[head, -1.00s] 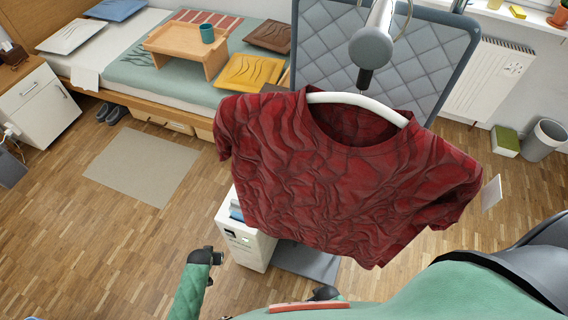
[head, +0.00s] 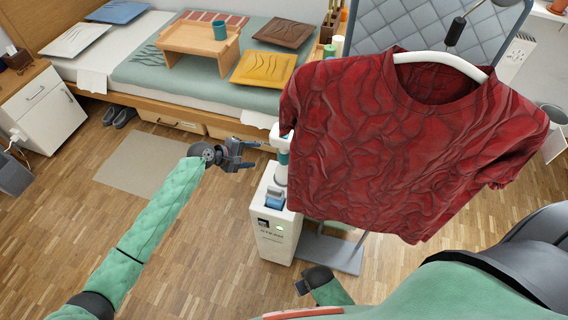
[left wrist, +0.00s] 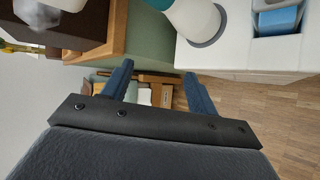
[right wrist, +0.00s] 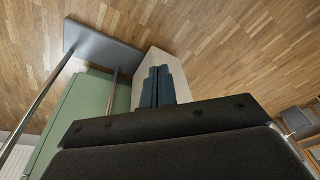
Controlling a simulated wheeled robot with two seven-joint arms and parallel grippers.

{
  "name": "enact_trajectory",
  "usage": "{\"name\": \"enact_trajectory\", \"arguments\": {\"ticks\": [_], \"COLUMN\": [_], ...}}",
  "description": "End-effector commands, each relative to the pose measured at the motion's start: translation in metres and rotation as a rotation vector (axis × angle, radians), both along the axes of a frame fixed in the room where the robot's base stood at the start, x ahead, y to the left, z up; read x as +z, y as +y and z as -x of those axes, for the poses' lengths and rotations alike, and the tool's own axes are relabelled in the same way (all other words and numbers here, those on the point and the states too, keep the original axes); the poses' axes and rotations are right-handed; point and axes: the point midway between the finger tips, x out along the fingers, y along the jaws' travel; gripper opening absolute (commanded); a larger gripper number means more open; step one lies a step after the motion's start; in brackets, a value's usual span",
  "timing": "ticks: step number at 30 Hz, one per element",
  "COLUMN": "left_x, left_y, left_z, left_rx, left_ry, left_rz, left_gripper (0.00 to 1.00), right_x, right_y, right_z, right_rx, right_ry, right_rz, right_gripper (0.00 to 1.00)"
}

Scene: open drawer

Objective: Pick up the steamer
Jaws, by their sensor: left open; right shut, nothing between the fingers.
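The steamer (head: 281,160) is white with a teal band and stands upright on its white base unit (head: 276,236), left of the red shirt. A blue tank (head: 274,199) sits in the base's top. My left gripper (head: 250,154) is open and empty, just left of the steamer's upper part, fingers pointing towards it. In the left wrist view the steamer's white and teal lower part (left wrist: 193,14) shows beyond the open fingers (left wrist: 156,82), at the top edge; its upper part is out of frame. My right gripper (head: 302,286) is low in front of the base; its fingers (right wrist: 158,75) are shut and empty.
The wrinkled red shirt (head: 405,150) hangs on a white hanger close right of the steamer. A grey stand foot (head: 335,252) lies beside the base. The bed (head: 120,70) with a wooden tray table (head: 198,38) is behind. Floor left of the base is clear.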

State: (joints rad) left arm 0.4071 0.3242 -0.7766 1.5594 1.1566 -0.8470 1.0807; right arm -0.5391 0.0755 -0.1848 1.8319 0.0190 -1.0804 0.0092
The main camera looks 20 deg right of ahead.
Motion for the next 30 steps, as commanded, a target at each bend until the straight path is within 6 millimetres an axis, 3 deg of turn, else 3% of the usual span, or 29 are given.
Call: {"name": "enact_trajectory", "arguments": {"ticks": [6, 13, 20, 30], "left_x": [0.021, 0.034, 0.035, 0.026], "left_y": [-0.028, -0.038, -0.042, -0.066], "left_z": [0.034, 0.049, 0.051, 0.049], "left_rx": [0.157, 0.303, 0.37, 0.374], "left_ry": [0.513, 0.914, 1.057, 1.063], "left_rz": [0.21, 0.309, 0.33, 0.331], "left_gripper": [0.59, 0.59, 0.59, 0.59], "right_x": [0.023, 0.03, 0.029, 0.002], "right_y": [0.0, -0.001, -0.001, -0.006], "right_z": [-0.002, 0.002, 0.005, 0.012], "right_rx": [0.002, 0.004, 0.004, 0.004], "right_ry": [0.031, 0.065, 0.08, 0.083], "right_rz": [0.004, 0.01, 0.013, 0.018], "right_gripper": [0.0, 0.0, 0.0, 0.0]}}
